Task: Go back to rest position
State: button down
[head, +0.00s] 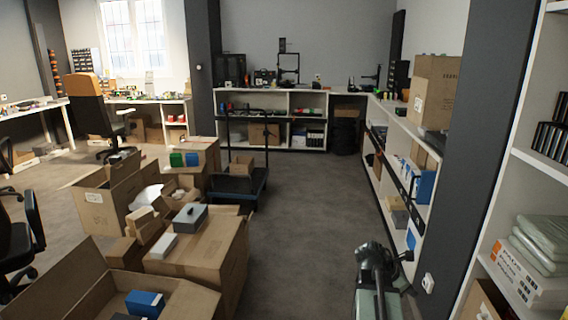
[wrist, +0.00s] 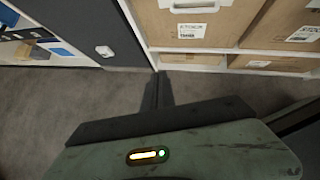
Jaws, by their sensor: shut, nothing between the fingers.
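My arm is folded low at the bottom right of the head view. My gripper (head: 407,256) is small and dark there, beside the lower part of the white shelving on the right. It is shut with nothing held. In the wrist view, a worn grey-green part of my own body with a lit indicator fills the bottom, and the fingers cannot be made out clearly.
Open cartons (head: 107,190) and a large carton with small boxes on top (head: 205,262) stand on the left. A dark trolley (head: 238,186) is behind them. Grey carpet (head: 310,230) is clear in the middle. A dark pillar (head: 478,130) and shelves stand close on the right.

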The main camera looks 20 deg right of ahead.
jog(key=w+a+f+t+y, duration=0.1)
jog(key=w+a, duration=0.3)
jog(key=a, duration=0.5)
jog(key=w+a+f+t+y, duration=0.1)
jog(key=w+a+f, duration=0.1)
jog(key=w+a, duration=0.5)
jog(key=w+a+f+t+y, duration=0.1)
jog(key=w+a, duration=0.1)
jog(key=a, duration=1)
jog(key=s+a+f+m+g+y, duration=0.1)
jog(key=s+a+m+y, duration=0.15)
jog(key=a+m, duration=0.65)
jog(key=s+a+f+m+y, duration=0.1)
jog(key=a+f+m+y, duration=0.15)
jog(key=a+m, duration=0.6)
notch_tip(320, 180, up, 26)
jog(key=a+n+p, duration=0.2)
jog(key=p, duration=2.3)
jog(key=shift+r+y, duration=0.2)
jog(key=shift+y, duration=0.1)
jog(key=shift+f, duration=0.15)
jog(key=shift+a, duration=0.15)
